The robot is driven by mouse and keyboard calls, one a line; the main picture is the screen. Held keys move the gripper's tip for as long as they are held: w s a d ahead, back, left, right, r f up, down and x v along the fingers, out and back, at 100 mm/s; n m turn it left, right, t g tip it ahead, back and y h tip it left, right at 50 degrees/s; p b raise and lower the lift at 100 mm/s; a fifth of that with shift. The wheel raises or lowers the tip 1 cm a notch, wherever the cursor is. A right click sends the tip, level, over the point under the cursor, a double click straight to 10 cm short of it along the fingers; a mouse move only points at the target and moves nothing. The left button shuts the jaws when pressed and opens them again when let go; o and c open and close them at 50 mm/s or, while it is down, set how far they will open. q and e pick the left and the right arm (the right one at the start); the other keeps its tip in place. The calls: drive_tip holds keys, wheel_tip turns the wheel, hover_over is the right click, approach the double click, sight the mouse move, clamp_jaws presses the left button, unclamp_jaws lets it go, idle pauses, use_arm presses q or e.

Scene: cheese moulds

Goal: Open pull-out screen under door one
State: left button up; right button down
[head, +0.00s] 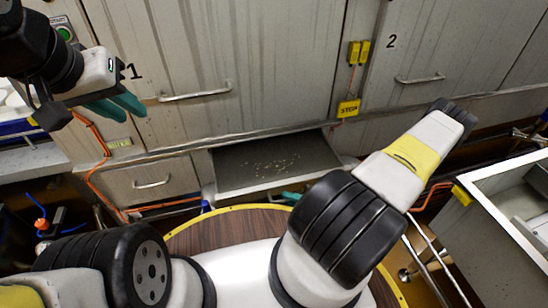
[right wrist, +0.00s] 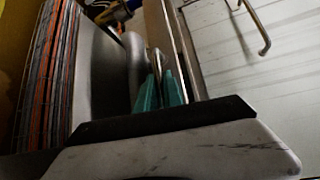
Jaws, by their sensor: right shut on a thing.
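Door one (head: 225,45) is shut, with the number 1 at its left and a bar handle. Below its right part, the pull-out screen (head: 235,178) stands out of the wall, a dark flat tray with pale crumbs on it. My right gripper (head: 291,197) is at the screen's front edge, mostly hidden behind my own arm. In the right wrist view its teal fingers (right wrist: 160,90) are closed around a metal handle bar (right wrist: 155,62). My left gripper (head: 125,104) is raised in front of door one's left side, empty, its teal fingertips slightly apart.
A closed panel with a handle (head: 151,184) is left of the screen. Door two (head: 440,55) is shut at the right. A yellow STOP sign (head: 348,108) hangs between the doors. A metal basin (head: 505,205) stands at the right. Orange hoses run along the floor.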

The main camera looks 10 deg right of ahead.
drive_tip(key=shift+s+d, duration=0.1)
drive_tip(key=shift+s, duration=2.25)
drive_tip(key=c, duration=1.8)
unclamp_jaws()
drive_tip(key=shift+o, duration=0.2)
drive_tip(key=v, duration=0.7)
drive_tip(key=shift+s+d, duration=0.25)
drive_tip(key=shift+d, duration=0.05)
